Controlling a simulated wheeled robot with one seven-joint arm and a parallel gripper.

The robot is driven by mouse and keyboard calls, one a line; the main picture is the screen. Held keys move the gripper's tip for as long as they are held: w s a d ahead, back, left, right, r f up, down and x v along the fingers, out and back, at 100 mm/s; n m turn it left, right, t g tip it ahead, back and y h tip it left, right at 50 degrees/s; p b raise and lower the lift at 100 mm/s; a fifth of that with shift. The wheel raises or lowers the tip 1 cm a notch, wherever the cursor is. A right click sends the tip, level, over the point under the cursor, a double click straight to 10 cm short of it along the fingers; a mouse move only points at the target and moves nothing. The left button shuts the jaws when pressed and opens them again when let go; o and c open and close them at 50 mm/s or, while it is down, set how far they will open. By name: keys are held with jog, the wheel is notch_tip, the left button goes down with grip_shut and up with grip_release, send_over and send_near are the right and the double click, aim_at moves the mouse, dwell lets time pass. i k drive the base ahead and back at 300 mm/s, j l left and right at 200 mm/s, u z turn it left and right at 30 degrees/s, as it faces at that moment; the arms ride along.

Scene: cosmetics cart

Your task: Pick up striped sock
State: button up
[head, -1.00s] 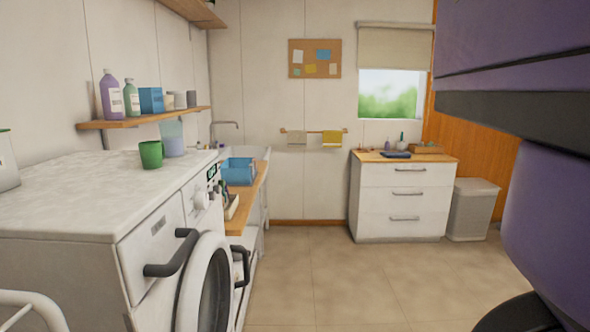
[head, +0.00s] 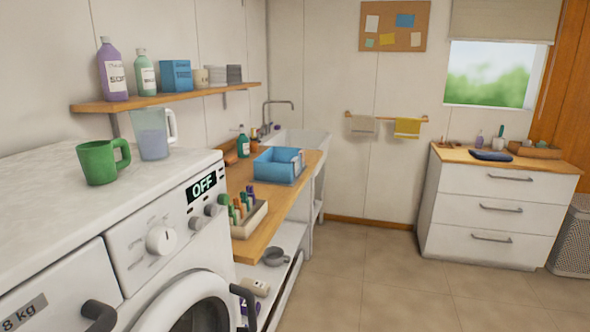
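I cannot make out a striped sock in the head view. A dark blue folded cloth-like item (head: 491,156) lies on the wooden top of the white drawer unit (head: 485,205), too small to identify. My gripper is not in view.
A washing machine (head: 85,215) with a green mug (head: 101,162) and a clear jug (head: 154,134) on top stands close at left. Beyond it is a wooden counter (head: 238,180) with a blue bin (head: 278,166) and a bottle rack (head: 244,222). The tiled floor (head: 385,285) at centre right is clear.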

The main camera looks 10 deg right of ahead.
aim_at(296, 160)
jog(key=j+u, duration=0.15)
jog(key=u, duration=2)
jog(key=z, duration=2.2)
jog(key=i+l+u, duration=0.45)
jog(key=i+l, duration=0.6)
jog(key=i+j, duration=0.05)
